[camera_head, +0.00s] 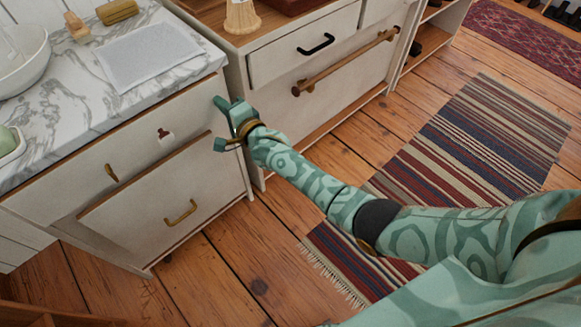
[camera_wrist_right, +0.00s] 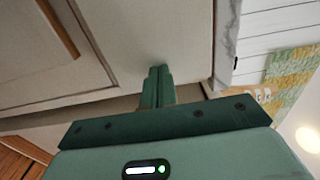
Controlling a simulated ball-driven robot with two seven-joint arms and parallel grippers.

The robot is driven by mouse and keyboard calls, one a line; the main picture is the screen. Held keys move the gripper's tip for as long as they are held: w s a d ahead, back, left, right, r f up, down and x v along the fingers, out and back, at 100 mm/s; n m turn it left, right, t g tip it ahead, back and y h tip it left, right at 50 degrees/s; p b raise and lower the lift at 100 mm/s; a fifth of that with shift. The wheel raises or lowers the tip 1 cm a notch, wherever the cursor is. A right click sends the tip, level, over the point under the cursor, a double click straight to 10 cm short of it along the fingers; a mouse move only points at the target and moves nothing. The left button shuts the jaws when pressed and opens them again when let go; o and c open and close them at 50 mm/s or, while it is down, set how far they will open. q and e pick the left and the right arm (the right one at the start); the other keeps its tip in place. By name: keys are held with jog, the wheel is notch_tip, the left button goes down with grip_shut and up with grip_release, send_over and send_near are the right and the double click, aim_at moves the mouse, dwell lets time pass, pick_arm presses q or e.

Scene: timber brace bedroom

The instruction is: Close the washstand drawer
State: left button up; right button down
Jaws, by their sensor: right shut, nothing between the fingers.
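The washstand (camera_head: 137,131) stands at the left, with a pale upper drawer front (camera_head: 75,178) under its marble top. The upper front has a brass pull (camera_head: 111,172). A lower front (camera_head: 150,197) with a brass handle (camera_head: 181,212) seems to stand slightly proud. How far either front is out is hard to tell. My right gripper (camera_head: 229,115) is at the right end of the upper front. In the right wrist view its shut, empty fingers (camera_wrist_right: 158,72) point at a pale front surface (camera_wrist_right: 150,35), touching or very close. My left gripper is not in view.
A dresser (camera_head: 290,60) with protruding handles stands just right of the washstand. Wooden floor and a striped rug (camera_head: 480,150) are clear.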

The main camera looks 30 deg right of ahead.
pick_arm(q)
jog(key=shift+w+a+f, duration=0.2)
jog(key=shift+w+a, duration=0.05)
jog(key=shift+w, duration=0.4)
pick_arm(e)
jog(key=shift+w+a+r, duration=0.15)
jog(key=shift+w+r, duration=0.1)
jog(key=shift+w, duration=0.5)
